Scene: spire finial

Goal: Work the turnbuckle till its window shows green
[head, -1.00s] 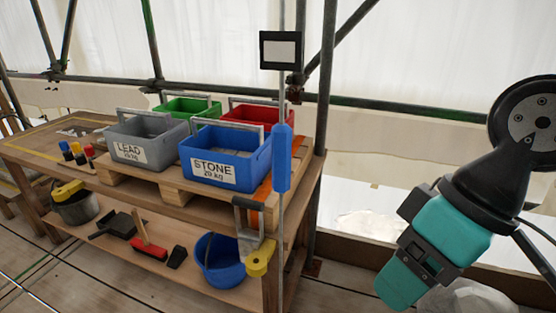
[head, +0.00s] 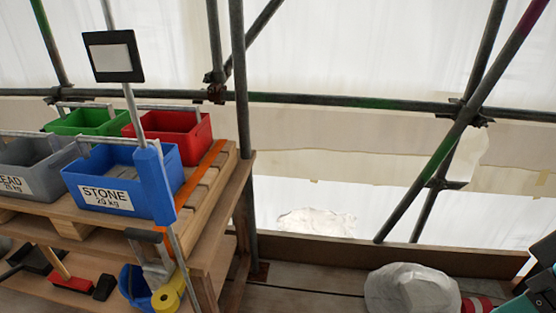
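No turnbuckle and no green window can be made out in the head view. A thin upright rod with a blue sleeve (head: 154,186) and a dark-framed pale plate (head: 113,56) stands in front of the bench; I cannot tell what it belongs to. Only a small dark and teal part of my arm shows at the lower right edge. My gripper's fingers are out of the picture.
A wooden bench (head: 237,185) at left carries grey, blue (head: 122,178), green and red (head: 171,132) crates. Scaffold tubes (head: 330,98) cross in front of white sheeting.

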